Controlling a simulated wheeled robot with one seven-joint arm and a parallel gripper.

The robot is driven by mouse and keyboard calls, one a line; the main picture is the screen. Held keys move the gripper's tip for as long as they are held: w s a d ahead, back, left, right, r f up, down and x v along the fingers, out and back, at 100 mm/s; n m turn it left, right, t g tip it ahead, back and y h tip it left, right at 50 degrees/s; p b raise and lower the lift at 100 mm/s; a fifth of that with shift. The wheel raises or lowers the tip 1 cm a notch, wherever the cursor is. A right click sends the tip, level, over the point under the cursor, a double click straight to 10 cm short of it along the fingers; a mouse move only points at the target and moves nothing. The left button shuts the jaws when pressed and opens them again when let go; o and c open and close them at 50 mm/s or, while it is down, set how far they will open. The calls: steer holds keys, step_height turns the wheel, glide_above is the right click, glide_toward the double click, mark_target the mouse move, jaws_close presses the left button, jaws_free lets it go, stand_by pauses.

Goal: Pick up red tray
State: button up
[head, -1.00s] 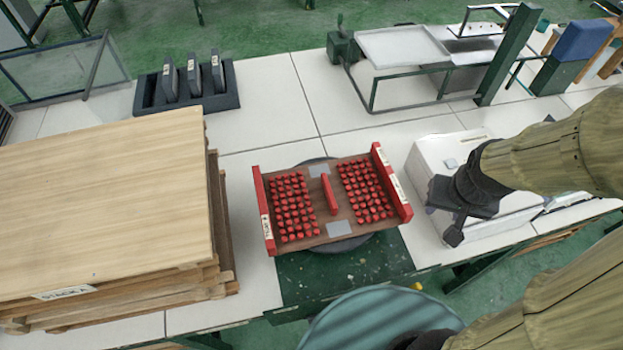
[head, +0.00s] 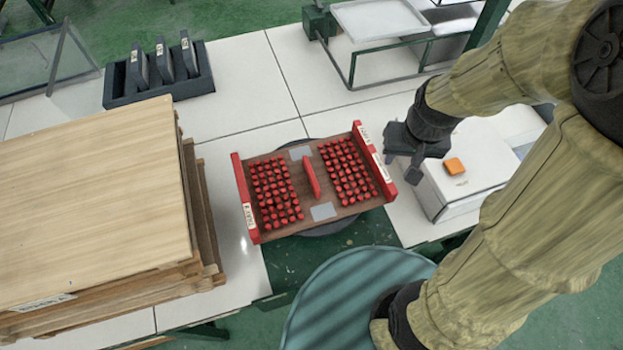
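The red tray (head: 324,212) has a brown base, red side walls and a red bar across its middle. Two blocks of small red pieces stand on it. It rests on a dark round support on the table, turned slightly. My gripper (head: 405,168) is just right of the tray's right wall, above the table and apart from the tray as far as I can tell. Its fingers point down and are small and dark. I cannot tell how far apart they are.
A stack of wooden boards (head: 95,190) stands at left. A dark rack (head: 165,88) with upright plates is behind it. A white box (head: 440,200) with an orange block (head: 455,166) stands right of the tray. A metal frame stand (head: 380,25) is at the back.

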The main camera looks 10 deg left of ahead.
steer(key=w+a+f+n+g+b, duration=0.1)
steer(key=w+a+f, duration=0.2)
steer(key=w+a, duration=0.15)
steer(key=w+a+f+n+g, duration=0.1)
steer(key=w+a+f+n, duration=0.15)
steer(key=a, duration=0.35)
steer(key=n, duration=0.1)
glide_above(311, 177)
steer(key=w, duration=0.2)
step_height(311, 177, down, 3)
steer(key=shift+s+d+r+b, duration=0.15)
steer(key=shift+d+b, duration=0.1)
steer(key=shift+b, duration=0.2)
step_height(311, 177, down, 12)
steer(key=shift+f+p, duration=0.1)
steer(key=shift+p, duration=0.9)
